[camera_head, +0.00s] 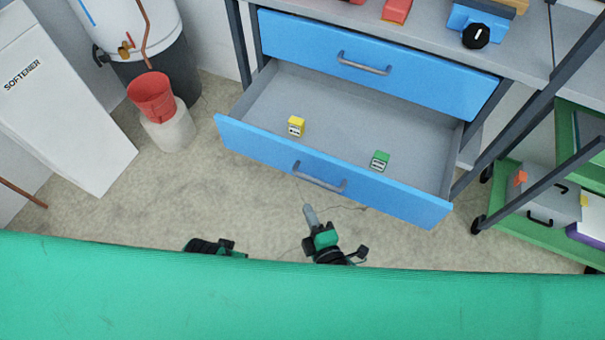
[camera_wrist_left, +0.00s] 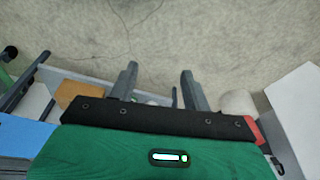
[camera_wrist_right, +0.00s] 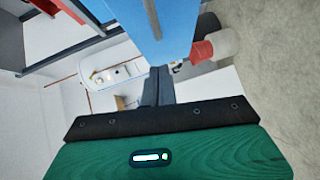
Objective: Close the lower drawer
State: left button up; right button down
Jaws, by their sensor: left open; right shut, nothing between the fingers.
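The lower drawer (camera_head: 335,115) stands pulled out below the shut upper drawer (camera_head: 375,62). Its blue front (camera_head: 395,195) carries a grey handle (camera_head: 319,178). A yellow box (camera_head: 296,125) and a green box (camera_head: 380,161) lie inside. My right gripper (camera_head: 309,212) is just in front of the drawer front, below the handle in the head view, with its fingers shut and empty. In the right wrist view the fingers (camera_wrist_right: 158,88) point toward a blue panel. My left gripper (camera_wrist_left: 160,85) is open and empty over the floor; the head view shows only part of its arm.
A red bucket (camera_head: 152,96) sits on a white container (camera_head: 168,128) at the left, near a white softener cabinet (camera_head: 60,95). A green wheeled cart (camera_head: 500,205) stands to the right. The floor in front of the drawer is clear.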

notch_tip(320, 180, up, 3)
jog(key=n+t, duration=0.1)
send_near(296, 149)
jog(key=w+a, duration=0.1)
jog(key=a, duration=0.3)
jog(key=w, duration=0.1)
jog(key=w+d, duration=0.1)
jog(key=w, duration=0.1)
jog(key=shift+w+d+f, duration=0.15)
jog(key=shift+w+f, duration=0.05)
jog(key=shift+f, duration=0.05)
jog(key=shift+w+d, duration=0.2)
jog(key=shift+w, duration=0.25)
pick_arm(q)
jog(key=shift+s+a+r, duration=0.1)
jog(key=shift+s+r, duration=0.15)
jog(key=shift+r, duration=0.35)
